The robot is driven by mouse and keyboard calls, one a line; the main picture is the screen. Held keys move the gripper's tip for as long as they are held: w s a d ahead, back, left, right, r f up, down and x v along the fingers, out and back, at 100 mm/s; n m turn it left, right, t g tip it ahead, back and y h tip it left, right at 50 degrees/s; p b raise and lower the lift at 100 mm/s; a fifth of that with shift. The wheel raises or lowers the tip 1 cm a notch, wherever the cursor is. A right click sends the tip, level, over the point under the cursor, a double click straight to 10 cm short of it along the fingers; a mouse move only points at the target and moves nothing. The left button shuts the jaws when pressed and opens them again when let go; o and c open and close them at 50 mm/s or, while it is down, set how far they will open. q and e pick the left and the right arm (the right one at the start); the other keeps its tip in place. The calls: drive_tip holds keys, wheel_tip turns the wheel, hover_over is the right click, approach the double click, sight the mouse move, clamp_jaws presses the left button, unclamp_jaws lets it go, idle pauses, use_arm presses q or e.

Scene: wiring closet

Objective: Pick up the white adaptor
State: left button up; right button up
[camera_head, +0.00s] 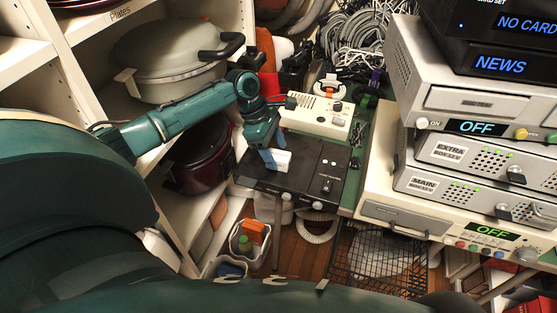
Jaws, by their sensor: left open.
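A small white block (281,162), which looks like the white adaptor, sits at the top of the black box (310,180) in the middle of the view. My left gripper (268,157) reaches down from the upper left to the block's left side. Its jaws are open, and its blue fingertips are right beside or partly over the block. I cannot tell whether they touch it. The gripper hides part of the block's left side and of the black box. My right gripper is not in view.
A cream device (315,115) with buttons stands just behind the black box. Stacked grey units (465,170) fill the right side. Shelves with a pot (170,65) stand at left. Tangled cables (365,40) lie at the back. A bin (249,243) stands below.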

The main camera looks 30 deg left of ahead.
use_arm(q)
drive_tip(key=shift+d+f, duration=0.15)
drive_tip(key=shift+f, duration=0.3)
drive_tip(key=shift+c, duration=0.4)
drive_tip(key=c, duration=1)
